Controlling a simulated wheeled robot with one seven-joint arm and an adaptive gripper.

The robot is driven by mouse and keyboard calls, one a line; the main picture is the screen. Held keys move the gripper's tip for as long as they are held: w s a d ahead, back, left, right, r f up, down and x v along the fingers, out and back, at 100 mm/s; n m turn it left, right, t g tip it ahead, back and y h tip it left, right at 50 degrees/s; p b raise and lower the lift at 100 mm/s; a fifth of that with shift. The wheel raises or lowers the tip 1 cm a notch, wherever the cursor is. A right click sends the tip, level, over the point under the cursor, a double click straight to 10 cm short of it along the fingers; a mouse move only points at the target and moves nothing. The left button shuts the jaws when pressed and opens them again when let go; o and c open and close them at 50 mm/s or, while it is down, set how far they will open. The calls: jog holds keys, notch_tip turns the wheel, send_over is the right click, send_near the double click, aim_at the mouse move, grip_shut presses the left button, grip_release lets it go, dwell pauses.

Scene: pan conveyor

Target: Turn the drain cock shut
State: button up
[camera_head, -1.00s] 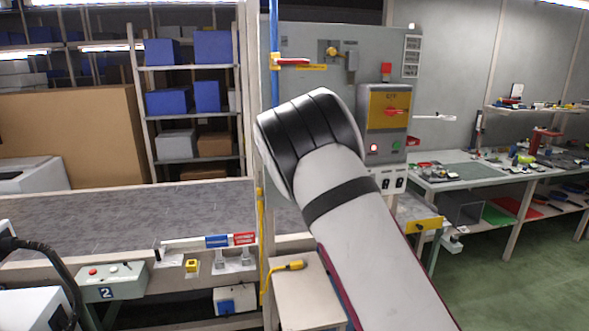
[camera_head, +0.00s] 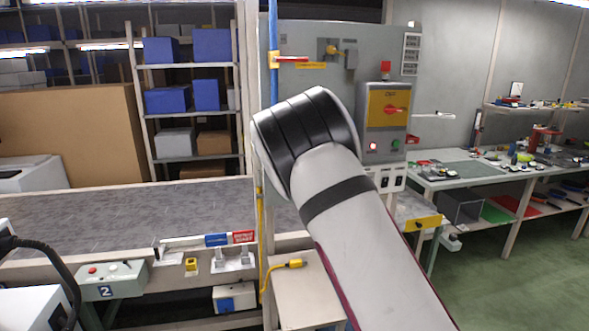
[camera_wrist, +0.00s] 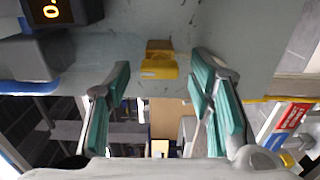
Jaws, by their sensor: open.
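My gripper (camera_wrist: 162,88) is open in the wrist view, its two teal-padded fingers apart with nothing between them. Past the fingertips, a small yellow block-like part (camera_wrist: 158,68) sits against a pale grey surface, roughly midway between them. I cannot tell whether it is the drain cock. In the camera_head view, a red lever (camera_head: 292,60) lies level across a blue upright pipe (camera_head: 274,30), beside a yellow label. I cannot tell whether this is the drain cock either. My arm hides my gripper and the middle of the scene in that view.
A grey cabinet panel (camera_head: 300,85) stands behind my arm, with a yellow-plated switch box (camera_head: 390,103) on its right. The conveyor bed (camera_head: 120,215) runs left, empty where visible. A small bench (camera_head: 308,300) with a yellow-ended cable stands in front. A cluttered worktable (camera_head: 460,172) is at right.

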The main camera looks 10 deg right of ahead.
jog(key=s, duration=1.2)
jog(key=s+d+r+m+g, duration=0.2)
jog(key=s+m+g, duration=0.1)
jog(key=s+m, duration=0.35)
jog(key=s+d+r+m+g, duration=0.25)
jog(key=s+m, duration=0.25)
jog(key=s, duration=0.3)
jog(key=s+a+m+g, duration=0.2)
jog(key=s+m+g, duration=0.1)
jog(key=s, duration=1.2)
jog(key=s+a+m+g, duration=0.2)
jog(key=s+m+g, duration=0.1)
jog(key=s, duration=1.1)
jog(key=shift+s+r+m+g, duration=0.2)
jog(key=shift+s+m+g, duration=0.15)
jog(key=shift+g, duration=0.1)
